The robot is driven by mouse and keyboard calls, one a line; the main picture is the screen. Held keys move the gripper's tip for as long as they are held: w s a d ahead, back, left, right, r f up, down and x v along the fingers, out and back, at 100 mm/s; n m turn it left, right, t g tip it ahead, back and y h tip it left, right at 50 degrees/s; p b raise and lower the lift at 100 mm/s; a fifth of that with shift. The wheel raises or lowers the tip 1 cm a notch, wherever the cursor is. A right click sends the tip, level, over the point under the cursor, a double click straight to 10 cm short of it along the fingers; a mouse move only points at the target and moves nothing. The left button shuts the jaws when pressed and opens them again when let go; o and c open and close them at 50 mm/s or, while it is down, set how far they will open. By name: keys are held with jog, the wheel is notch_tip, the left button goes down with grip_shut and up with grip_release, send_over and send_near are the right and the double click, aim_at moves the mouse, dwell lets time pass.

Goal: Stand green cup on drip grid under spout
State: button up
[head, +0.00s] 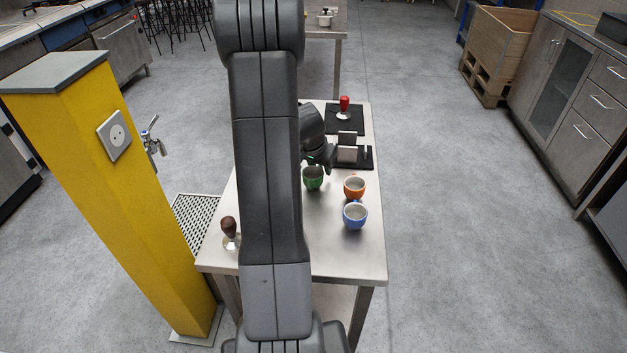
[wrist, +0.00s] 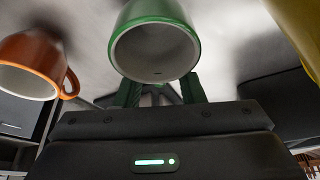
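The green cup (head: 313,179) stands upright on the steel table, left of an orange and a blue cup. My gripper (head: 322,162) is at its far side in the head view, partly hidden by my arm. In the wrist view the green cup (wrist: 155,45) appears inverted, its mouth towards me. My gripper's two fingers (wrist: 160,92) are apart, their tips hidden behind the rim. I cannot tell whether they touch the cup. The chrome spout (head: 152,143) is on the yellow column (head: 100,150). Below it is the empty-looking drip grid (head: 197,215).
The orange cup (head: 354,187) and blue cup (head: 355,215) stand close by on the table (head: 345,262). A brown-topped tamper (head: 229,232) stands at the table's left near corner. A black mat (head: 345,119) with a red-handled tamper (head: 344,107) lies at the back.

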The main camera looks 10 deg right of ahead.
jog(key=shift+c, duration=0.2)
grip_shut()
jog(key=shift+r, duration=0.1)
